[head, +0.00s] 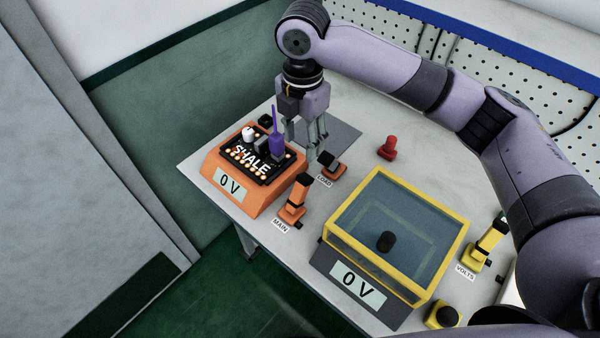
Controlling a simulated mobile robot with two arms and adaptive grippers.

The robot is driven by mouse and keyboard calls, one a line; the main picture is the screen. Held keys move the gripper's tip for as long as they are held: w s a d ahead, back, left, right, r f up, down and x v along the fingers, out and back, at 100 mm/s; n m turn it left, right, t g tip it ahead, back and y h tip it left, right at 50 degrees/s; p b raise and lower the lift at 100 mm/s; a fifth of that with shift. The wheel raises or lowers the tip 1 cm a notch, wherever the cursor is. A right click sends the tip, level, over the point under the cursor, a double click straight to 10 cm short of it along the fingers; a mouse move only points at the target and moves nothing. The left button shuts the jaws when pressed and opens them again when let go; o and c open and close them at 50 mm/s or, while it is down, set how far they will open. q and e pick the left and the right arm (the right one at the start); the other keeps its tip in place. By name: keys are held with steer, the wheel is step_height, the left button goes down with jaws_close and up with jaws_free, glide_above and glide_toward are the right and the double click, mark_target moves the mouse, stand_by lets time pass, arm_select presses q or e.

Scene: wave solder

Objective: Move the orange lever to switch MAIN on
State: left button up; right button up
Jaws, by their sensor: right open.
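The orange lever (300,190) stands on an orange base behind the MAIN label (280,226). Its upper part has black bands, and it looks raised, leaning slightly to the right. My right gripper (303,148) points down above the table, beyond the MAIN lever and beside the orange SHALE unit (240,202). It is open, and I see nothing between its fingers. It looks apart from the lever. The SHALE unit's display reads 0 V. My left gripper is not in view.
A black-and-orange lever (332,165) marked LOAD is close to my right gripper. A yellow-framed clear box (340,243) reads 0 V. A red knob (388,149) and a yellow VOLTS lever (487,243) are to the right.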

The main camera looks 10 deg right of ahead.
mark_target(302, 180)
step_height(302, 180, down, 6)
steer(key=shift+s+r+p, duration=0.1)
steer(key=shift+r+p, duration=0.1)
steer(key=shift+p, duration=0.2)
step_height(302, 180, down, 6)
steer(key=shift+r+p, duration=0.25)
steer(key=shift+p, duration=0.1)
step_height(302, 180, down, 4)
steer(key=shift+r, duration=0.15)
steer(key=shift+f, duration=0.5)
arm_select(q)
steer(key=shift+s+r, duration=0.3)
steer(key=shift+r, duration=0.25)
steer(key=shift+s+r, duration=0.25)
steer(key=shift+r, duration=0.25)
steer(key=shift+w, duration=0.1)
arm_select(e)
steer(key=shift+c, duration=0.6)
steer(key=shift+w, duration=0.2)
steer(key=c, duration=0.4)
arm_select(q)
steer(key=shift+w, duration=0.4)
arm_select(e)
jaws_close()
